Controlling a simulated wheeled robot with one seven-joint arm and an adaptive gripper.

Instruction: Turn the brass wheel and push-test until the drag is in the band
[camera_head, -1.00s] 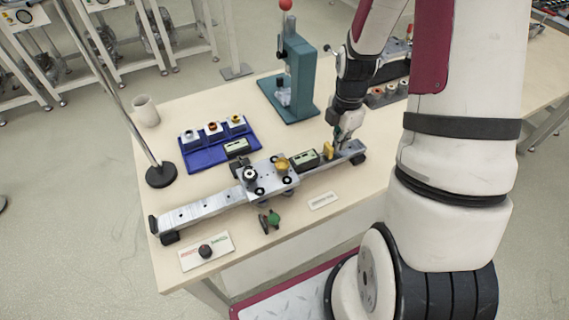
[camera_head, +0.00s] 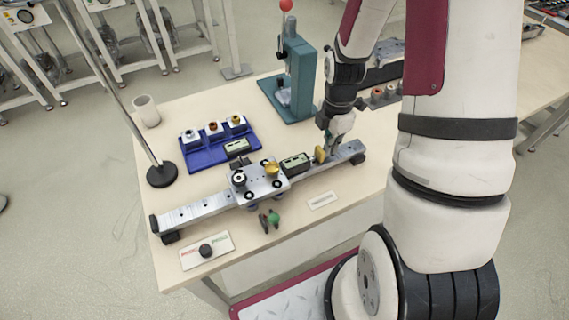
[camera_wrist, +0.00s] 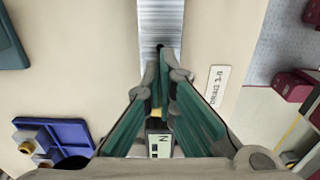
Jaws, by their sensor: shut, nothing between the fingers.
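The brass wheel (camera_head: 272,169) sits on top of a silver carriage (camera_head: 258,187) on a long metal rail (camera_head: 195,212). A green force gauge (camera_head: 296,163) with a display stands right of the carriage, in line with it. Its yellow pad (camera_head: 320,153) faces my gripper (camera_head: 331,153). My gripper is shut and empty, low over the rail, just right of the pad; I cannot tell whether they touch. In the wrist view the fingertips (camera_wrist: 165,75) are over the rail (camera_wrist: 160,25). The pad (camera_wrist: 157,114) and gauge (camera_wrist: 160,145) show partly behind the fingers; the reading is illegible.
A blue tray (camera_head: 222,156) with three ring parts stands behind the rail. A teal press (camera_head: 293,80), a cup (camera_head: 146,110) and a post base (camera_head: 161,175) are farther back.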

